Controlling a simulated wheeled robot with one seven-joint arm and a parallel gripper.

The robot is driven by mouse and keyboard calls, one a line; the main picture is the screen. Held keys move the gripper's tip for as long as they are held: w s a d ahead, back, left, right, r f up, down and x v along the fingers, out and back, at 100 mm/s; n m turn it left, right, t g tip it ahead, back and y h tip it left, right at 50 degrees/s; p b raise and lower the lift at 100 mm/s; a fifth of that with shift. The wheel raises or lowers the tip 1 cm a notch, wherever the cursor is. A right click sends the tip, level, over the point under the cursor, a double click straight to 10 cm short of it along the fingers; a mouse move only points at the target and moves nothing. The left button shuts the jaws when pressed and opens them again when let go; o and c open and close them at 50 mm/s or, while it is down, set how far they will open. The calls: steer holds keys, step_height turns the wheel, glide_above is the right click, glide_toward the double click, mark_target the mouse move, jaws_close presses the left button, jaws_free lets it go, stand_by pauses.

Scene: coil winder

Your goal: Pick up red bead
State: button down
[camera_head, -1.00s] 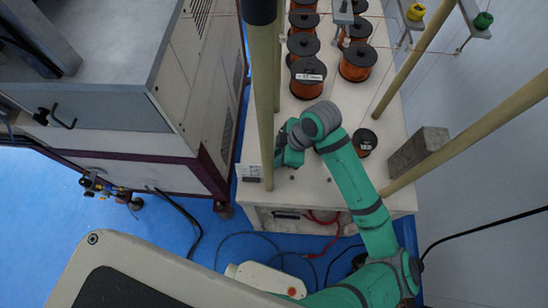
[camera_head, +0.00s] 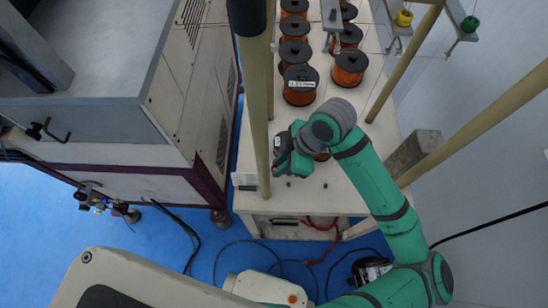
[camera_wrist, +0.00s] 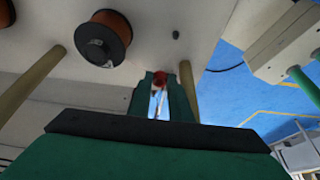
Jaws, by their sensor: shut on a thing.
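The red bead (camera_wrist: 159,78) shows in the wrist view between the tips of my gripper's two green fingers. My gripper (camera_wrist: 168,85) is shut on it. A pale, thin shape shows in the gap below the bead; I cannot tell what it is. In the head view my gripper (camera_head: 283,162) is over the front left part of the white table (camera_head: 340,192), beside the pale yellow post. The bead cannot be told clearly there.
Several copper wire spools (camera_head: 300,84) stand in rows on the table's far part. A pale yellow post (camera_head: 257,110) rises close to my gripper's left. A grey block (camera_head: 412,153) stands at the right edge. A large grey cabinet (camera_head: 165,110) is to the left.

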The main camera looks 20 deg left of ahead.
steer(key=s+d, duration=0.9)
steer(key=d, duration=0.4)
steer(key=shift+d, duration=0.2)
